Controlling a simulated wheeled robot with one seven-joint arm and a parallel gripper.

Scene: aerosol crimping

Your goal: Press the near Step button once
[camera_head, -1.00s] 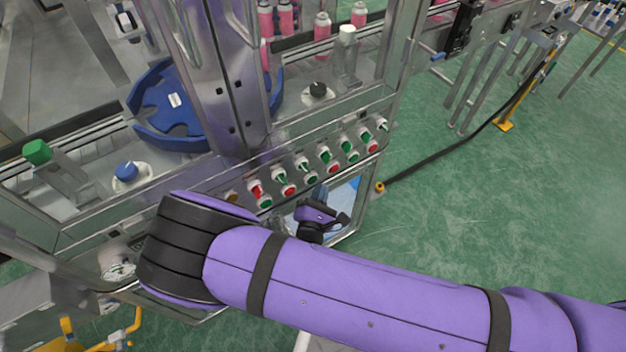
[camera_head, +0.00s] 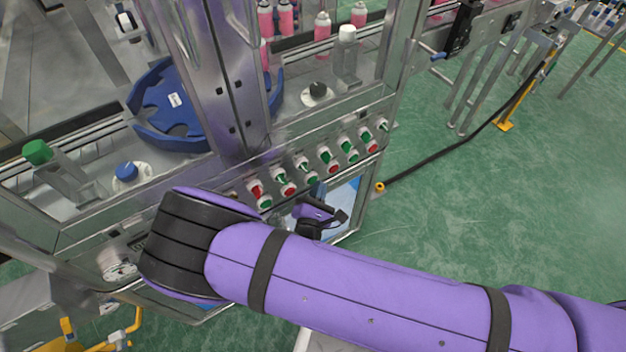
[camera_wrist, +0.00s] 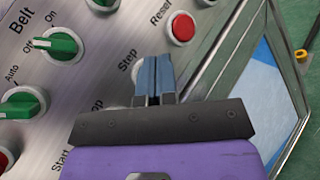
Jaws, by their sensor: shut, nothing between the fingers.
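The control panel (camera_wrist: 105,60) fills most of the wrist view. A printed "Step" label (camera_wrist: 128,60) sits just left of my gripper (camera_wrist: 155,65), whose two blue fingertips are pressed together with nothing between them. A pale round edge (camera_wrist: 137,68) shows beside the fingertips. The rest of that control is hidden behind them, so I cannot tell whether they touch it. In the head view, my gripper's purple and black body is close to the lower front of the panel (camera_head: 240,178), and its fingertips cannot be made out.
A red button (camera_wrist: 181,27) lies above and right of the fingertips. Green rotary switches (camera_wrist: 55,45) are at left, by "Belt" and "Auto" labels. A row of red and green controls (camera_head: 325,153) runs along the machine front. Green floor (camera_head: 480,230) is open at right.

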